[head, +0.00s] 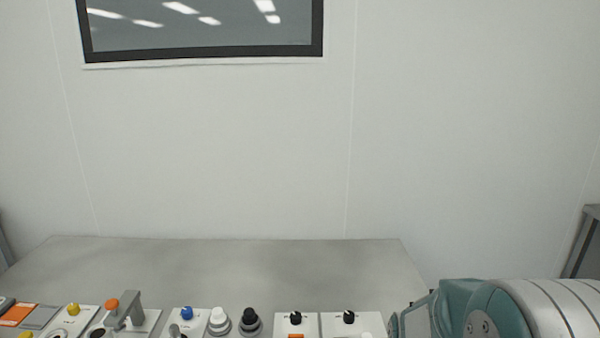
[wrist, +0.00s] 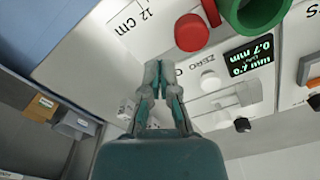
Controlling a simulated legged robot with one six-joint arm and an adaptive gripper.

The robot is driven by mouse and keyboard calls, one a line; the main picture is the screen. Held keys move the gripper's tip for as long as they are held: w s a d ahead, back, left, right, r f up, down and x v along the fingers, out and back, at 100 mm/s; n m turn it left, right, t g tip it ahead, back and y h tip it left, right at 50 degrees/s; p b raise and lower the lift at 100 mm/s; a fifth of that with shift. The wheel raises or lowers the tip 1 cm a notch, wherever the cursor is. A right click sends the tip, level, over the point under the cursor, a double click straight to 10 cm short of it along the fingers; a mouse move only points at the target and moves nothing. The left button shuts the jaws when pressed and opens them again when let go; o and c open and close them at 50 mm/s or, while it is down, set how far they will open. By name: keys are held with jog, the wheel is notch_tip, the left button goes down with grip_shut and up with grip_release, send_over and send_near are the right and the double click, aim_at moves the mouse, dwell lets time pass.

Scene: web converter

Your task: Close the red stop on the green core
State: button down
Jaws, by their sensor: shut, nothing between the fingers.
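In the wrist view, the red stop (wrist: 192,32) is a round red disc with a red arm at its upper right, at the top middle of the picture. The green core (wrist: 251,22) is a thick hollow green cylinder to its right, cut off by the top edge. A gap shows between the red disc and the green core. My gripper (wrist: 159,70) is shut and empty, its fingertips just below and left of the red disc in the picture. It does not touch the disc as far as I can see. Neither the stop nor the core can be made out in the head view.
A display (wrist: 250,56) reads 0.7 mm below the core, near white buttons. A white panel marked 12 cm (wrist: 138,18) lies left of the stop. In the head view, several knobbed modules (head: 187,320) line the front of a grey table (head: 230,265), whose back is clear.

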jog(key=shift+f, duration=0.2)
jog(key=shift+f, duration=1.55)
jog(key=shift+a, duration=0.35)
dwell(0.3)
jog(key=shift+d, duration=0.6)
dwell(0.4)
jog(key=shift+r, duration=0.1)
notch_tip(320, 180, up, 7)
dwell(0.8)
